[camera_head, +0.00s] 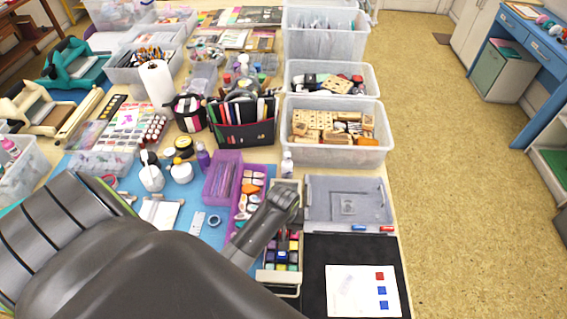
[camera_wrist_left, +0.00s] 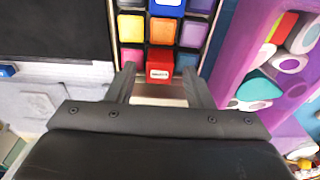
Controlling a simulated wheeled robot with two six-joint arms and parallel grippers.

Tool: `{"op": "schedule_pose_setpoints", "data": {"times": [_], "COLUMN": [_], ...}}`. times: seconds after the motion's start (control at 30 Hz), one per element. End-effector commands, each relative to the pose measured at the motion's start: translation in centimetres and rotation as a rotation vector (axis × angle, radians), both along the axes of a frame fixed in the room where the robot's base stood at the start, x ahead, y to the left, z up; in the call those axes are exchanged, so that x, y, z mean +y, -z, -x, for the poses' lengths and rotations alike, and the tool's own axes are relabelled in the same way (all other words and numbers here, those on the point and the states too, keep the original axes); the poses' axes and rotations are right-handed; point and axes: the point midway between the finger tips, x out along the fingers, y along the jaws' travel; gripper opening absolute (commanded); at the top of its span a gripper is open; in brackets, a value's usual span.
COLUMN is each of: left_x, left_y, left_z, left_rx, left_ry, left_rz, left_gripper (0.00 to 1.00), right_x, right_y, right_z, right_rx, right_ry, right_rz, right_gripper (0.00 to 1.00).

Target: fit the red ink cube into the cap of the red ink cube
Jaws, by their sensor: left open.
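The red ink cube (camera_wrist_left: 160,62), with a white label on its side, stands in the end row of a tray of coloured ink cubes. My left gripper (camera_wrist_left: 158,76) is open in the left wrist view, its fingertips on either side of the red cube with gaps. In the head view my left gripper (camera_head: 284,202) is over the far end of the cube tray (camera_head: 284,289); the arm partly hides the tray. A small flat red piece (camera_head: 387,229), possibly the cap, lies at the clear box's near edge. My right gripper is not in view.
A blue piece (camera_head: 359,228) lies beside the red piece. A black mat (camera_head: 322,256) holds a white card (camera_head: 350,300) with coloured squares. A purple tray (camera_head: 242,206) stands left of the cubes. A clear box (camera_head: 322,214) stands behind the mat.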

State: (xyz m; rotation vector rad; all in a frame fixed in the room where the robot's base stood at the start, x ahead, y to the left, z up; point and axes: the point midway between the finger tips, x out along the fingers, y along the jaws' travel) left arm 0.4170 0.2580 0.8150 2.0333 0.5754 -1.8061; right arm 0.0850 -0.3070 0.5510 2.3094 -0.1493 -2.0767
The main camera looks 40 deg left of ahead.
Motion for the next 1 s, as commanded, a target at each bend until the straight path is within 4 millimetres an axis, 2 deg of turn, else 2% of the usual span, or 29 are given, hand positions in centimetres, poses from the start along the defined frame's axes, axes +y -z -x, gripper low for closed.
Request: {"op": "schedule_pose_setpoints", "data": {"times": [0.03, 0.27, 0.6, 0.7, 1.0], "left_x": [-0.1, -0.7, -1.1, -1.2, -1.4], "left_y": [-1.1, -4.6, -12.2, -14.7, -16.7], "left_z": [-0.1, 0.6, 1.3, 1.6, 1.9], "left_rx": [-0.007, -0.007, -0.009, -0.004, -0.001], "left_ry": [0.0, 0.0, 0.001, 0.0, 0.0], "left_rz": [0.0, 0.003, 0.0, 0.0, 0.0], "left_gripper": [0.47, 0.47, 0.47, 0.47, 0.47], "right_x": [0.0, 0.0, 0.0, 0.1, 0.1], "right_y": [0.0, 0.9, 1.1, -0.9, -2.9], "right_z": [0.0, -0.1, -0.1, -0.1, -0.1], "right_rx": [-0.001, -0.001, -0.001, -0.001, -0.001], "right_ry": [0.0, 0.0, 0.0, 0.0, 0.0], "right_rz": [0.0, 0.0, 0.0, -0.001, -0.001], "right_gripper": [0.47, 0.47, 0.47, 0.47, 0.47]}}
